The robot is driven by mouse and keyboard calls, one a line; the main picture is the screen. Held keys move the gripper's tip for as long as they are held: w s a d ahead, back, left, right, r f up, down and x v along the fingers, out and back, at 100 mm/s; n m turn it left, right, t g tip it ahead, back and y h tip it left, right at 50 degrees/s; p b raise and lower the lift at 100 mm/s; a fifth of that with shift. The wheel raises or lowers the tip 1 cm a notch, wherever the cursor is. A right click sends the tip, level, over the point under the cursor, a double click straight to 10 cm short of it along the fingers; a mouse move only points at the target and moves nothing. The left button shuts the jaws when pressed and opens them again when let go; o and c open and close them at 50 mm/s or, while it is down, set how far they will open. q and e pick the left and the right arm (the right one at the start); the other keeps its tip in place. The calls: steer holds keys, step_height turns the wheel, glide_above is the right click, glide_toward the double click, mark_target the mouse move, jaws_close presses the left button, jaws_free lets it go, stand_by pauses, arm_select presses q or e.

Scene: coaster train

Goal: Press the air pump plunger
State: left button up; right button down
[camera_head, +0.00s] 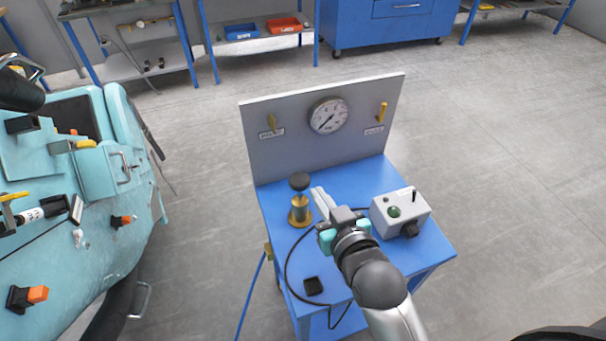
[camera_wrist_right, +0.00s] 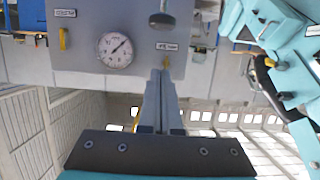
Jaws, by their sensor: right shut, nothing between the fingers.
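The air pump has a brass body (camera_head: 300,213) and a round black plunger knob (camera_head: 299,181) on a raised rod. It stands upright at the left of the blue table. In the right wrist view the knob (camera_wrist_right: 162,20) shows at the top, just beyond the fingertips. My right gripper (camera_head: 318,192) is shut and empty, its fingers pointing toward the pump from the right. The fingertips appear close beside the knob in the picture; I cannot tell whether they touch it. The closed fingers also show in the right wrist view (camera_wrist_right: 165,76). My left gripper is not in view.
A grey panel with a round gauge (camera_head: 328,116) and two yellow levers rises behind the pump. A grey box with a green button (camera_head: 394,211) stands right. A black cable and small black block (camera_head: 313,286) lie in front. A teal coaster car (camera_head: 80,240) stands left.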

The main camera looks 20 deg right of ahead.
steer(key=shift+w+r+t, duration=0.2)
steer(key=shift+r+t, duration=0.1)
steer(key=shift+w, duration=0.1)
glide_above(303, 187)
step_height(303, 187, down, 2)
steer(key=shift+w+f, duration=0.15)
steer(key=shift+f, duration=0.05)
step_height(303, 187, down, 3)
steer(key=shift+r, duration=0.2)
steer(key=shift+f, duration=0.75)
